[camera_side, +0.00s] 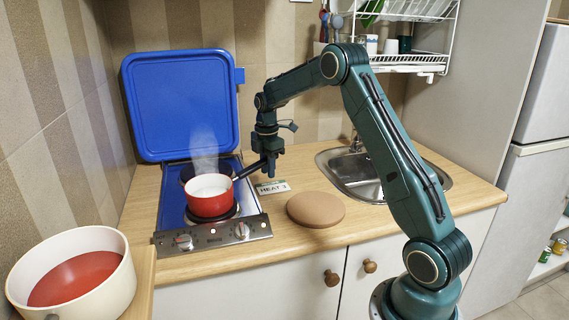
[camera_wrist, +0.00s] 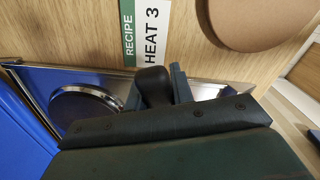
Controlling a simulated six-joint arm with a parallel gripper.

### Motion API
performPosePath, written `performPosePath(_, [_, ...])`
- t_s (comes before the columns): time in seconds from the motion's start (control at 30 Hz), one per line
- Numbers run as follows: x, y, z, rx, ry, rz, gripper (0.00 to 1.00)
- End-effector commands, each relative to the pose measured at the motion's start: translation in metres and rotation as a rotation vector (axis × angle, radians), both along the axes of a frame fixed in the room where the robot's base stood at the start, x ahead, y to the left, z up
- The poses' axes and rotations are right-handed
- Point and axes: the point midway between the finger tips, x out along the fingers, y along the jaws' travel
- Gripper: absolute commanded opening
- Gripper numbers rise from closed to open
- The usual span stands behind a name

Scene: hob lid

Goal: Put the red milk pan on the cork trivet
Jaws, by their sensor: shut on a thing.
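The red milk pan (camera_side: 209,204) is upright at the front burner of the blue hob, with whitish contents and steam above it. I cannot tell whether its base touches the burner. My gripper (camera_side: 270,170) is shut on the pan's dark handle (camera_side: 246,170). In the wrist view the handle's rounded end (camera_wrist: 153,84) shows between the fingers of my gripper (camera_wrist: 157,90); the pan's body is hidden there. The cork trivet (camera_side: 316,209) lies bare on the wooden counter, right of the hob; its edge also shows in the wrist view (camera_wrist: 262,22).
A recipe card reading HEAT 3 (camera_side: 272,187) lies between hob and trivet. The blue hob lid (camera_side: 180,105) stands open behind. A sink (camera_side: 355,175) is right of the trivet. A cream pot (camera_side: 105,245) with red contents stands at front left. The rear burner (camera_wrist: 85,108) appears empty.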

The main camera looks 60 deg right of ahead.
Motion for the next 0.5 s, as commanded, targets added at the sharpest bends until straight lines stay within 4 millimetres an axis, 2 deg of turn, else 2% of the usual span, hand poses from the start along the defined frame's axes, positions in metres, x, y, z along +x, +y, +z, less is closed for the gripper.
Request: performPosePath(0.5, [0.001,0.000,0.019,-0.002,-0.004,0.001,0.00])
